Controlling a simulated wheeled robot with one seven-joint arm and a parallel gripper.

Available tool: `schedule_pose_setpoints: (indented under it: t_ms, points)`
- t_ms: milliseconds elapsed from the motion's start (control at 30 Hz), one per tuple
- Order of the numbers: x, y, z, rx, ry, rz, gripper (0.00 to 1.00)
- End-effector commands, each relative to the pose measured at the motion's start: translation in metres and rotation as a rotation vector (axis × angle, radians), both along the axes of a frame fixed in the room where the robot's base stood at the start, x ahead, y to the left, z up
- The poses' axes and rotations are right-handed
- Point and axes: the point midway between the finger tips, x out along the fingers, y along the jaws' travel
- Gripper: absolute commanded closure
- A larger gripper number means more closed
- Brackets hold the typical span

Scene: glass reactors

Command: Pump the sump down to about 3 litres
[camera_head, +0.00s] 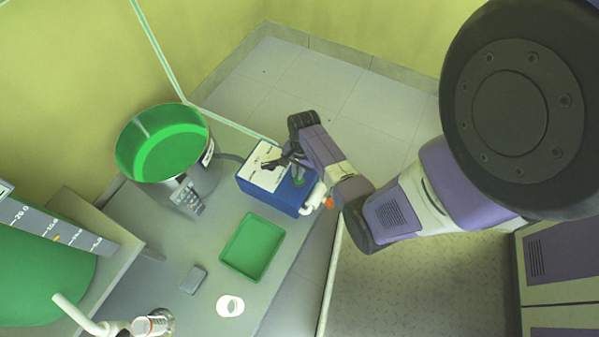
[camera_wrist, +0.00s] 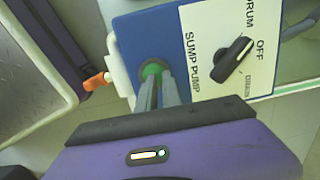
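The blue sump pump box (camera_head: 270,199) stands on the grey bench; its white panel shows in the wrist view (camera_wrist: 205,20). The panel reads SUMP PUMP, DRUM, OFF and DRAIN. Its black knob (camera_wrist: 232,60) slants to the upper right, between DRUM and OFF; I cannot tell its exact setting. My gripper (camera_wrist: 158,78) looks shut and empty, its fingertips over a green button (camera_wrist: 152,69) on the box. I cannot tell whether they touch or press it. A scale (camera_head: 58,232) with 20.0 at one end lies against a green vessel (camera_head: 40,285). Its reading is unclear.
A green tray (camera_head: 253,247), a small grey block (camera_head: 194,280) and a white cup (camera_head: 230,305) lie on the bench. A white pipe with an orange end (camera_head: 329,203) sits beside the box.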

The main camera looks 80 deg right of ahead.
Motion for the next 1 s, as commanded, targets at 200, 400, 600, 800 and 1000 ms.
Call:
schedule_pose_setpoints:
  t_ms: [200,400,600,800,1000]
  points:
    - [-0.0097,0.01,-0.016,0.012,0.016,-0.001,1.0]
    - [-0.0101,0.01,-0.0174,0.012,0.017,-0.001,1.0]
    - [-0.0103,0.0098,-0.018,0.011,0.018,-0.001,1.0]
    - [-0.0104,0.0097,-0.0183,0.011,0.018,-0.001,1.0]
    - [-0.0104,0.0097,-0.0185,0.011,0.018,-0.001,1.0]
